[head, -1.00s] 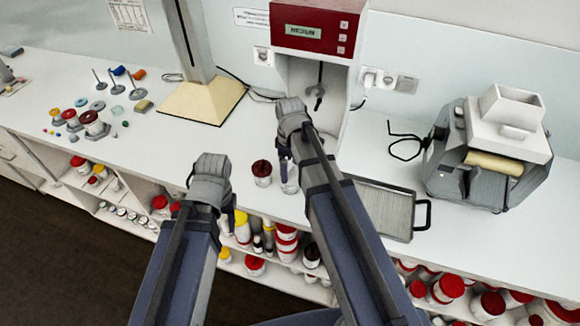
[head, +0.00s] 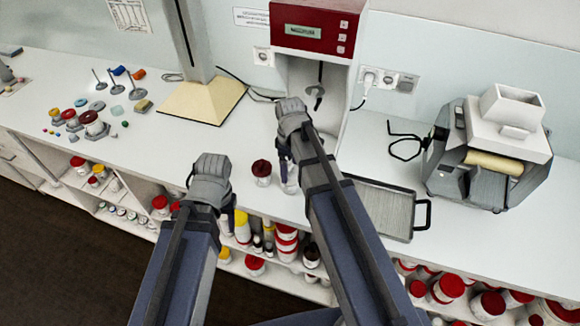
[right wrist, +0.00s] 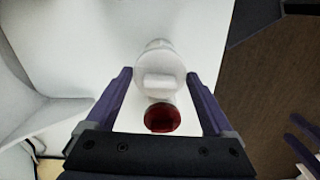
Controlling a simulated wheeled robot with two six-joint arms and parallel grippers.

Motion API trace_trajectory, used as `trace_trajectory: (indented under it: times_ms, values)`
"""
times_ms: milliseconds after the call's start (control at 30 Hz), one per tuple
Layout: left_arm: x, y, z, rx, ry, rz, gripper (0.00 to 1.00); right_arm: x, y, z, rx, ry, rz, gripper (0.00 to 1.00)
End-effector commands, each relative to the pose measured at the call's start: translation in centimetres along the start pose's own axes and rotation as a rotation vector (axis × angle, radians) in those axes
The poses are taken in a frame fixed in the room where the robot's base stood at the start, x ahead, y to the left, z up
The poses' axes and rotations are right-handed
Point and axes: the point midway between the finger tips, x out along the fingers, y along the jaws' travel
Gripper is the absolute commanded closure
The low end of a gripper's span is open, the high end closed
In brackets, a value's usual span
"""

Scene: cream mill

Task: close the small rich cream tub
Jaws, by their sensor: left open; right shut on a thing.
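A small white jar with a dark red lid (head: 262,172) stands on the bench just left of my right gripper. Its lid also shows in the right wrist view (right wrist: 162,118), low between the fingers. My right gripper (head: 288,158) points down and is shut on a white tub (head: 289,184), partly hidden by the fingers in the head view. In the right wrist view the white tub (right wrist: 158,62) lies between the two purple fingertips. Which tub is the rich cream one cannot be read. My left gripper (head: 214,188) is open and empty in front of the bench, with its fingertips partly hidden.
A red-topped machine (head: 318,30) stands behind my right gripper. A metal tray (head: 382,208) lies to the right, with a roller mill (head: 490,150) beyond it. Shelves below hold several tubs. Bench left of the jar is clear.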

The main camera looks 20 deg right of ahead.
Motion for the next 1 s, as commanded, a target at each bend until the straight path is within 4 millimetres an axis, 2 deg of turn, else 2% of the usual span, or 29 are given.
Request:
trace_trajectory:
  times_ms: [1000]
  values:
    - [0.77,0.07,-0.04,0.000,0.000,0.000,0.50,0.78,0.00,-0.01,0.000,0.000,0.000,0.64]
